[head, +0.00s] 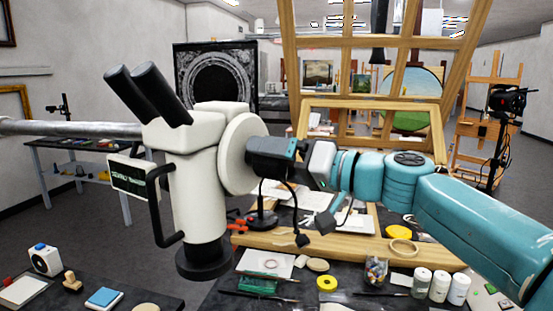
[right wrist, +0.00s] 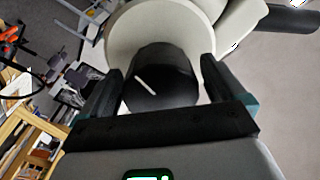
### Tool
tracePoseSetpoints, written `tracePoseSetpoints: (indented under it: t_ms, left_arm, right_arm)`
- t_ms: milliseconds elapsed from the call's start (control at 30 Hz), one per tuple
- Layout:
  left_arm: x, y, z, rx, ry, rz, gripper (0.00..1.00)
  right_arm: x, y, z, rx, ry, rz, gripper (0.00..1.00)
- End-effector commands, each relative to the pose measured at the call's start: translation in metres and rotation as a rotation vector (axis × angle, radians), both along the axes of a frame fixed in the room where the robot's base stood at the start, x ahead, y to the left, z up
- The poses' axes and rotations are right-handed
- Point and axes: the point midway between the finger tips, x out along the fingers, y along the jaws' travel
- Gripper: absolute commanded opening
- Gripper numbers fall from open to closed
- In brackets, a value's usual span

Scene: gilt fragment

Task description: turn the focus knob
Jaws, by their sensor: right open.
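The cream microscope (head: 197,190) with two black eyepieces hangs from a grey bar at the left of the head view. On its right side is a large pale disc (head: 238,153). In the right wrist view, the black focus knob (right wrist: 160,85) with a white index line stands out from this disc (right wrist: 150,22). My right gripper (head: 268,158) is close to the disc, and its arm hides the knob in the head view. In the right wrist view the gripper (right wrist: 160,72) is open, with one finger on each side of the knob. Whether they touch it cannot be told. My left gripper is not in view.
A wooden easel frame (head: 370,103) stands behind my right arm. The dark worktable below carries a yellow tape roll (head: 327,283), a jar (head: 376,270), white bottles (head: 440,285) and a blue notebook (head: 104,298). A camera on a stand (head: 508,100) is at far right.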

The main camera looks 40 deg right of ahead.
Motion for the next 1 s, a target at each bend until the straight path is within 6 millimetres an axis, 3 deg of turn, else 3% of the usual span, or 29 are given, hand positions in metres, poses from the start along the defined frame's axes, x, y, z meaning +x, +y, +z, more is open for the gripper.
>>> tracePoseSetpoints:
  t_ms: [33,167,200,667,933,967,1000]
  left_arm:
    - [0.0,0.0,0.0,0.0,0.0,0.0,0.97]
    - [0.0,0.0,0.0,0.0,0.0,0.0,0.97]
    - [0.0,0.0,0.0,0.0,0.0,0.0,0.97]
    - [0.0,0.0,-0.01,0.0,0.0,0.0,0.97]
    - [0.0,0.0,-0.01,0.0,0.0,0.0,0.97]
    - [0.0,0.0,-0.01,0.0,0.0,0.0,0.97]
    - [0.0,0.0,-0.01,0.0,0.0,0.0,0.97]
  right_arm:
    - [0.0,0.0,0.0,0.0,0.0,0.0,0.9]
    - [0.0,0.0,0.0,0.0,0.0,0.0,0.48]
    - [0.0,0.0,0.0,0.0,0.0,0.0,0.42]
    - [-0.001,0.0,0.0,0.215,0.099,-0.001,0.42]
    - [-0.001,0.0,0.0,0.223,0.104,-0.001,0.42]
    - [-0.001,0.0,0.0,0.222,0.104,-0.001,0.76]
    - [-0.001,0.0,0.0,0.222,0.104,-0.001,0.89]
